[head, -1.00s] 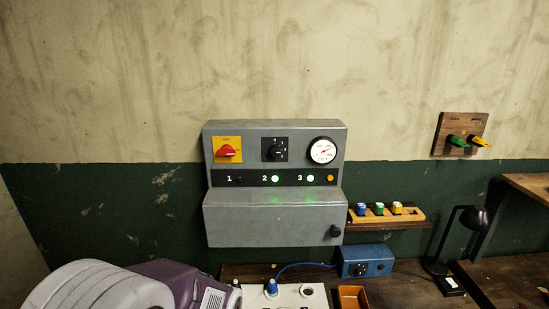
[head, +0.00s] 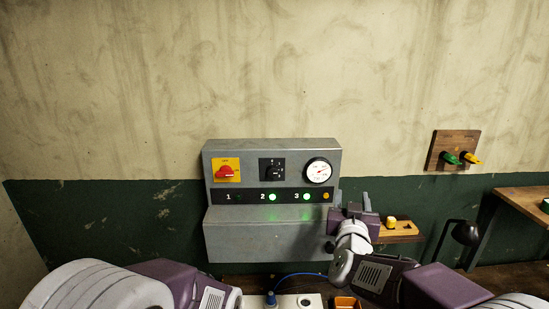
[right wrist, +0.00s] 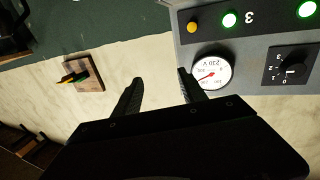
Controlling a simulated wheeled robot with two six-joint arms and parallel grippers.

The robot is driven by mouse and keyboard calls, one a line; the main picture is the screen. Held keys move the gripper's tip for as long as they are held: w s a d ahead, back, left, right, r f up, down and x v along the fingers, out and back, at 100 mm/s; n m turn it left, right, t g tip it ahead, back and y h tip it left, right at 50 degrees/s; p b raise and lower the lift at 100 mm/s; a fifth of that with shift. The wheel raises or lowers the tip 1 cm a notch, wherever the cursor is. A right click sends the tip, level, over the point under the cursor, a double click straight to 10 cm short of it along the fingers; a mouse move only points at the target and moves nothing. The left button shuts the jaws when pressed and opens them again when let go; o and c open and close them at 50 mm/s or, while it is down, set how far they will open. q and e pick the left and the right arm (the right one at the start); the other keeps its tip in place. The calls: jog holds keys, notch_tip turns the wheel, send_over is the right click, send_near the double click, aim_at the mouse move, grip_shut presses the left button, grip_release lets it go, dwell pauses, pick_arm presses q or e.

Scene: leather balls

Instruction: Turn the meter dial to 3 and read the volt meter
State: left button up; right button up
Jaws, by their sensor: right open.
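The meter dial (head: 271,169) is a black knob on a dark square plate in the middle of the grey panel. It also shows at the right of the right wrist view (right wrist: 292,70); I cannot tell surely which number it points to. The volt meter (head: 318,171), round and white with a red needle, sits right of the dial; the right wrist view shows its face (right wrist: 212,72) tilted, partly behind a finger. My right gripper (right wrist: 158,90) is open and empty. In the head view it is below and right of the meter (head: 353,205). My left gripper is out of view.
A red switch (head: 226,171) on a yellow plate is at the panel's left. Green lamps (head: 272,197) glow by 2 and 3. A wooden shelf (head: 400,229) with a yellow block (head: 391,222) is right of my gripper. A wooden plaque (head: 453,150) hangs farther right.

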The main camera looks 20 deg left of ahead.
jog(key=s+a+r+y+p, duration=0.2)
jog(key=a+r, duration=0.2)
jog(key=a, duration=0.6)
jog(key=n+y, duration=0.3)
send_near(272, 173)
jog(key=shift+g, duration=0.3)
jog(key=p+x, duration=0.1)
jog(key=x, duration=0.1)
jog(key=p+x, duration=0.2)
jog(key=x, duration=0.1)
jog(key=r+p+x, duration=0.1)
jog(key=p+x, duration=0.1)
jog(key=x, duration=0.1)
jog(key=shift+s, duration=0.1)
jog(key=shift+w+f+p, duration=0.1)
jog(key=shift+w+p, duration=0.15)
jog(key=shift+p, duration=0.1)
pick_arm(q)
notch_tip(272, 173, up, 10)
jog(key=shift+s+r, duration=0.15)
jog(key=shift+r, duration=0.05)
pick_arm(e)
jog(key=shift+w+d, duration=0.1)
grip_shut()
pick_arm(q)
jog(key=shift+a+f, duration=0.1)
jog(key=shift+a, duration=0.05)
pick_arm(e)
jog(key=shift+f, duration=0.1)
